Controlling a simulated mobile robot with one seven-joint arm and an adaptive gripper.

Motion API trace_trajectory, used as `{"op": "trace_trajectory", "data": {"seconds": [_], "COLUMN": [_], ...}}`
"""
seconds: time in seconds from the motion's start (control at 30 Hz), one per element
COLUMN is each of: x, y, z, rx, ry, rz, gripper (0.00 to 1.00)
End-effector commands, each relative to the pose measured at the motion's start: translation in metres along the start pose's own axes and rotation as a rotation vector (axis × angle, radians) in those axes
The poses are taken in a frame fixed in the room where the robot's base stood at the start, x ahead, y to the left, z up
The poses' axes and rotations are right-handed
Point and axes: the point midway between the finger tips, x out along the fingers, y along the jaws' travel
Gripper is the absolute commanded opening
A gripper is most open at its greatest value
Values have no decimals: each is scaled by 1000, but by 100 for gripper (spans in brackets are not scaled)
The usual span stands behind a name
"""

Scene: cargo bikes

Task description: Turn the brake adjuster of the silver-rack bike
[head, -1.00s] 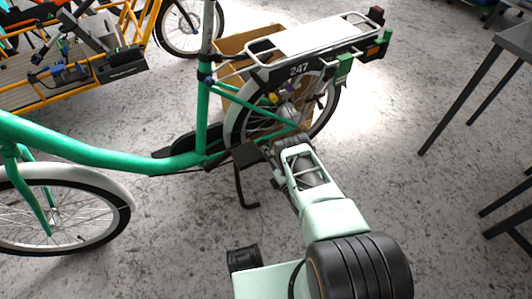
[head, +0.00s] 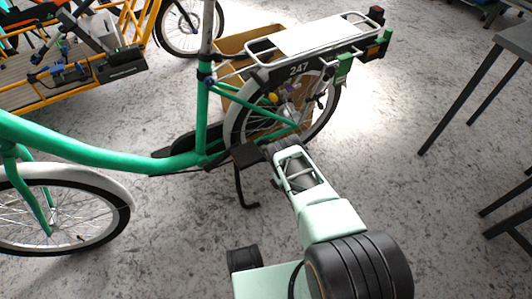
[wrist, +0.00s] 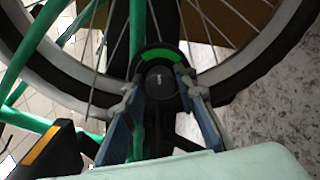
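The green bike with a silver rear rack (head: 355,48) stands across the head view, number 247 on its rear guard. In the wrist view a round dark knob (wrist: 161,82) with a bright green arc above it sits low inside the rear wheel (wrist: 250,70), in front of the spokes; I take it for the brake adjuster. My gripper (wrist: 161,88) has one finger on each side of this knob. I cannot tell whether the fingertips touch it or stand slightly apart. In the head view my own arm hides the gripper and the knob.
The kickstand (head: 243,190) and a pedal (head: 245,153) are left of my arm. A cardboard box (head: 232,45) stands behind the rear wheel. A dark table (head: 480,70) is at right. The floor between it and the bike is clear.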

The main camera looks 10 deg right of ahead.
Motion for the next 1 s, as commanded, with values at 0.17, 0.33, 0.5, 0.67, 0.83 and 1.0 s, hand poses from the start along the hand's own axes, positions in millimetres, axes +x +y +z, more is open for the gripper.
{"op": "trace_trajectory", "data": {"seconds": [0.17,0.33,0.5,0.67,0.83,1.0], "x": [0,-1,-1,-1,-1,-2], "y": [0,0,0,1,1,0], "z": [-1,-1,0,1,1,1], "rx": [1,2,52,214,451,682], "ry": [1,3,1,-3,-3,-2], "rz": [0,0,-1,-1,0,-1], "gripper": [40,40,40,40,40,40]}}
